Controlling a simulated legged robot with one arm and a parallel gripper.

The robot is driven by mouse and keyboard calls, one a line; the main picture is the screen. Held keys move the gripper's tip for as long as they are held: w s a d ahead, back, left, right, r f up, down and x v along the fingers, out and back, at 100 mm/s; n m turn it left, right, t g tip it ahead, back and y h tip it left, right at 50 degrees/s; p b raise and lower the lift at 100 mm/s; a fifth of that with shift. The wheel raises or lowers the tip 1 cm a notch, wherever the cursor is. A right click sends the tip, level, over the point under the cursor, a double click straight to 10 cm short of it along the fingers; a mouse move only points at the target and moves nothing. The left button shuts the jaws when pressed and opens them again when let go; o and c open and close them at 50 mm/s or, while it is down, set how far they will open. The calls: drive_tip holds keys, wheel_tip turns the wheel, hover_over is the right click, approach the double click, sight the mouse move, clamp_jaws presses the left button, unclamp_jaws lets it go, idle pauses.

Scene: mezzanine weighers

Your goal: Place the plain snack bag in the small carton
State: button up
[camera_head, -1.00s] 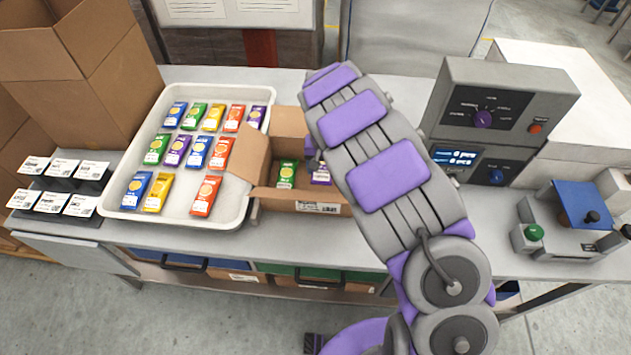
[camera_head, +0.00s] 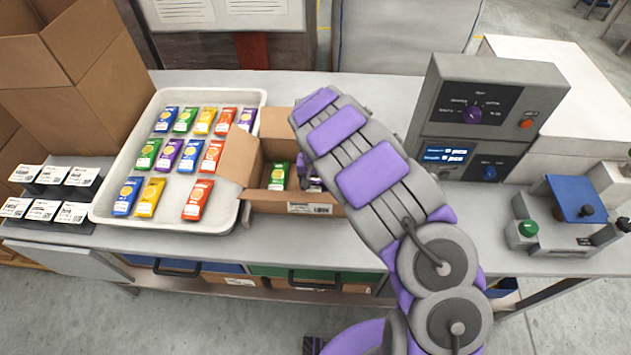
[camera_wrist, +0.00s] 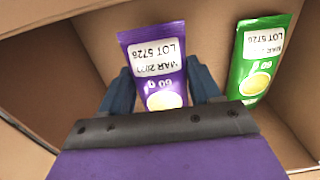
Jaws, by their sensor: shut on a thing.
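The small carton (camera_head: 290,208) stands open on the bench, between the tray and the machine. A green snack bag (camera_head: 278,176) is inside it, and it also shows at the right in the wrist view (camera_wrist: 262,58). My gripper (camera_wrist: 160,82) is shut on a purple snack bag (camera_wrist: 152,48) and holds it within the carton, left of the green bag in the wrist view. The purple bag's printed end shows a lot number and date. In the head view my arm hides most of the gripper and the purple bag. I cannot read which flavour is plain.
A white tray (camera_head: 102,207) left of the carton holds several coloured snack bags. Label blocks (camera_head: 44,210) and a tall brown box (camera_head: 85,75) stand at far left. A grey weigher (camera_head: 488,110) and a blue-topped device (camera_head: 572,200) stand at right.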

drive_tip(key=shift+a+f, duration=0.25)
drive_tip(key=shift+a, duration=0.25)
drive_tip(key=shift+a+f, duration=0.25)
drive_tip(key=shift+a, duration=0.25)
drive_tip(key=o, duration=1)
drive_tip(key=shift+d+r, duration=0.15)
drive_tip(key=shift+d, duration=0.7)
drive_tip(key=shift+o, duration=0.2)
drive_tip(key=shift+a+r, duration=0.1)
drive_tip(key=shift+a, duration=0.3)
drive_tip(key=shift+a+r, duration=0.2)
drive_tip(key=shift+r, duration=0.05)
wheel_tip(320, 180, up, 12)
drive_tip(key=p, duration=0.2)
drive_tip(key=s+d+r+m+h, duration=0.1)
drive_tip(key=s+d+r, duration=0.5)
drive_tip(key=d+r, duration=0.35)
drive_tip(key=s+d+r+g, duration=0.1)
drive_tip(key=s+d+r, duration=0.25)
drive_tip(key=s, duration=0.65)
drive_tip(key=s+d+r, duration=0.3)
drive_tip(key=s+d, duration=0.1)
drive_tip(key=s, duration=0.5)
drive_tip(key=s+n, duration=0.1)
drive_tip(key=s, duration=1.4)
drive_tip(key=shift+f+g+y, duration=0.35)
drive_tip(key=shift+g+y, duration=0.05)
